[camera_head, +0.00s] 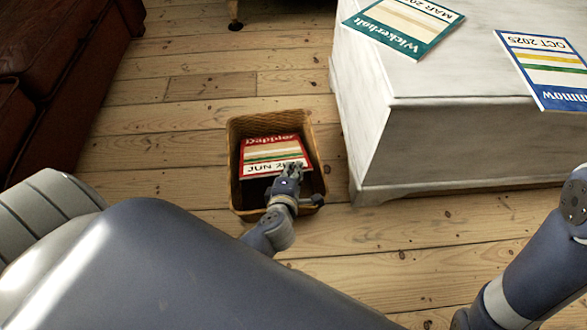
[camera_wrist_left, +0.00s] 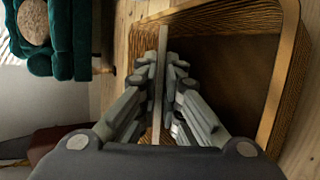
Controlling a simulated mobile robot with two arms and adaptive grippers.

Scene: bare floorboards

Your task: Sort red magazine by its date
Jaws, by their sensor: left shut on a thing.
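The red magazine (camera_head: 274,150) is over the opening of a wicker basket (camera_head: 233,190) on the floor. My left gripper (camera_head: 291,172) is shut on the magazine's near edge. In the left wrist view the magazine (camera_wrist_left: 160,70) shows edge-on as a thin strip between the fingers (camera_wrist_left: 160,85), inside the basket rim (camera_wrist_left: 285,60). Whether it touches the basket floor is hidden. Part of my right arm shows at the lower right; its gripper is out of frame.
A white chest (camera_head: 450,130) stands right of the basket. On it lie a teal "Wickerhalt" magazine (camera_head: 405,22), dated MAR 202-, and a blue magazine (camera_head: 548,68), dated OCT 2025. A dark red leather sofa (camera_head: 60,70) is at the left. Bare floorboards (camera_head: 210,88) lie between.

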